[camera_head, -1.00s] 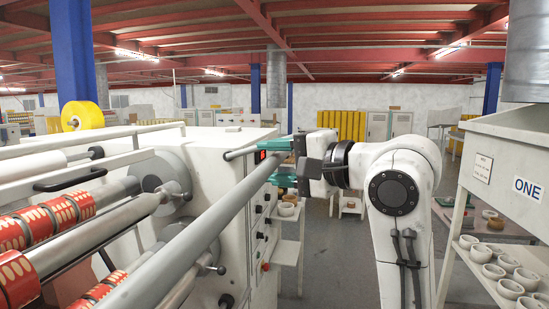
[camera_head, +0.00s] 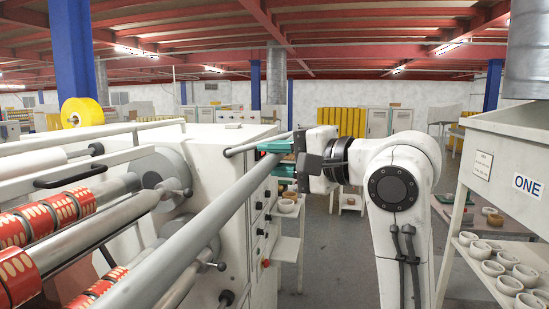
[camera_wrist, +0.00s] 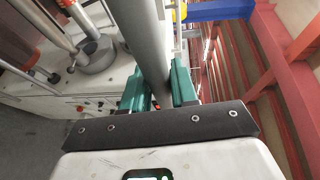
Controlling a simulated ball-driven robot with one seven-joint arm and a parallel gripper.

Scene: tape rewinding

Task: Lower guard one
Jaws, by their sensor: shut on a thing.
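Guard one appears to be the long grey round bar (camera_head: 195,230), which runs slantwise across the front of the white rewinding machine (camera_head: 235,160). My gripper (camera_head: 279,160) is at the bar's far end, with green fingers on either side of it. The wrist view shows the bar (camera_wrist: 147,35) passing between the two green fingers of my gripper (camera_wrist: 160,85), shut on it. The fingers hide part of the bar there.
Red-patterned tape rolls (camera_head: 60,208) sit on a shaft at the left. A yellow roll (camera_head: 82,112) stands behind. A grey stand with a ONE sign (camera_head: 528,187) and shelves of pale rings (camera_head: 495,267) is close on the right. Floor shows between.

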